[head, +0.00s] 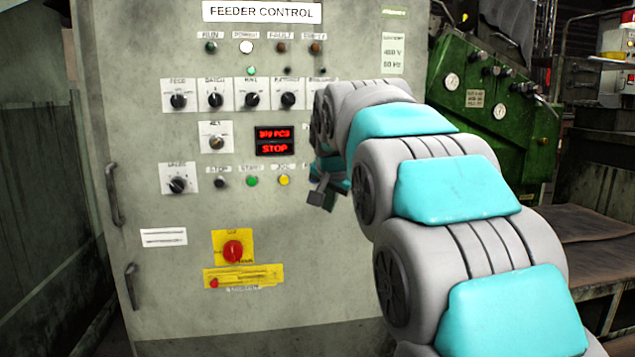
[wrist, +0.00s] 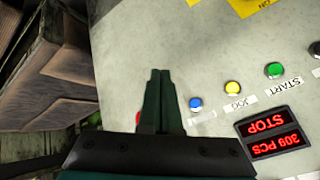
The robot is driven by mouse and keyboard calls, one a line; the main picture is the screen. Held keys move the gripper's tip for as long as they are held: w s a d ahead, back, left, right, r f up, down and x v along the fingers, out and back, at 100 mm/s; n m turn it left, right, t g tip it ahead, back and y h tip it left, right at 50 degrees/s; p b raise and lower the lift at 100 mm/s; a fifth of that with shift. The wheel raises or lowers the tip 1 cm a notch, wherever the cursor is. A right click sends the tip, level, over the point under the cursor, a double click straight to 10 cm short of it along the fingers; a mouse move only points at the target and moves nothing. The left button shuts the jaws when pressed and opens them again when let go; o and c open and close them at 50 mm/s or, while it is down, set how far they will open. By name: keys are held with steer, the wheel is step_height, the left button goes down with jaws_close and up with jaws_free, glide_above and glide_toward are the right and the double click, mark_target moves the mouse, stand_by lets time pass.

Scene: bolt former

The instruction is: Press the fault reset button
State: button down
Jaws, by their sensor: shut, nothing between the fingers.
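The feeder control cabinet (head: 120,75) fills the left and middle of the head view. In the wrist view, turned upside down, a blue button (wrist: 196,103) sits beside the yellow JOG button (wrist: 232,87); the label by the blue one is not readable. A red button (wrist: 138,117) shows partly behind my gripper (wrist: 158,72). My gripper's fingers are together and empty, and their tips lie to the left of the blue button in that view. In the head view my gripper (head: 326,190) is in front of the panel, right of the JOG button, and my arm hides the blue button.
A display (head: 274,141) reads STOP. The green START button (head: 252,181) and yellow JOG button (head: 283,180) are in the lower row. Selector knobs (head: 252,100) stick out above. A red rotary switch (head: 232,251) sits lower. Green machinery (head: 480,95) stands at the right.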

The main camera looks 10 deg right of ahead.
steer(key=shift+w+a+r+m+t, duration=0.1)
steer(key=shift+w+r+m+t, duration=0.25)
steer(key=shift+w+r, duration=0.8)
steer(key=shift+s, duration=0.15)
steer(key=shift+r, duration=0.1)
steer(key=w+p, duration=0.4)
steer(key=w, duration=0.5)
stand_by(1.4)
steer(key=shift+w+p, duration=0.3)
steer(key=shift+w, duration=0.05)
